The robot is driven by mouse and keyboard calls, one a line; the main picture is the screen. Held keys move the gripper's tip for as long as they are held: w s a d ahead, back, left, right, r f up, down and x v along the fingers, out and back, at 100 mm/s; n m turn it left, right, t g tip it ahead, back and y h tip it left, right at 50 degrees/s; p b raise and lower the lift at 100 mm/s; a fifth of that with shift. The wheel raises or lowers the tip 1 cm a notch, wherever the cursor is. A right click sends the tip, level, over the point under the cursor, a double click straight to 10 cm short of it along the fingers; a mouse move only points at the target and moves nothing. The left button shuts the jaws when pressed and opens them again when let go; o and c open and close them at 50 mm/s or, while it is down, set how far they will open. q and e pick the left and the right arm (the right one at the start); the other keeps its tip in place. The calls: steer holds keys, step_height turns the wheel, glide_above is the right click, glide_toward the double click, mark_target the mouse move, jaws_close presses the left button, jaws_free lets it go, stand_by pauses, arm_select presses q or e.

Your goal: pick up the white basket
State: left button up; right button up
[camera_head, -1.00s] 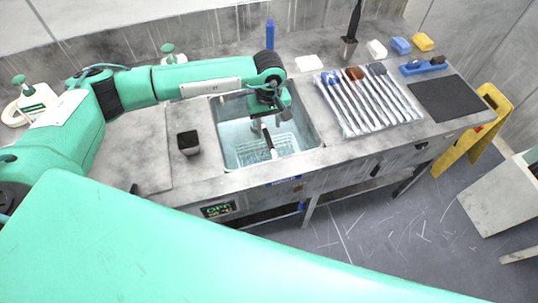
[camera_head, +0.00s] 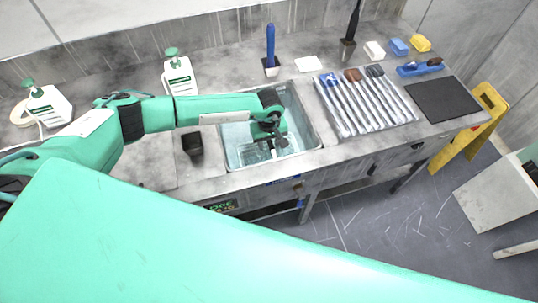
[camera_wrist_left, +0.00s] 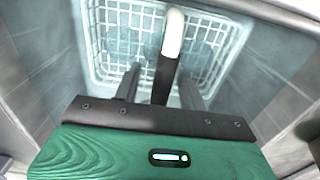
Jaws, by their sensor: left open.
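The white basket (camera_wrist_left: 205,45) is a wire-grid basket at the bottom of the sink (camera_head: 313,135), seen best in the left wrist view. My left gripper (camera_head: 270,147) is inside the sink, above the basket. In the left wrist view its two dark fingers (camera_wrist_left: 160,82) are apart, one on each side of a dark bar with a white rounded end (camera_wrist_left: 173,35). I cannot tell whether this bar belongs to the basket or whether a finger touches it. My right gripper is not in view.
The sink walls stand close around the gripper. A dark cup (camera_head: 192,143) stands left of the sink. Several brushes lie on a tray (camera_head: 365,100) to its right. A blue-handled brush (camera_head: 270,48) and pump bottles (camera_head: 178,75) stand behind.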

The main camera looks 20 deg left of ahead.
arm_select(q)
jaws_close()
steer(key=shift+w+r, duration=0.1)
stand_by(1.2)
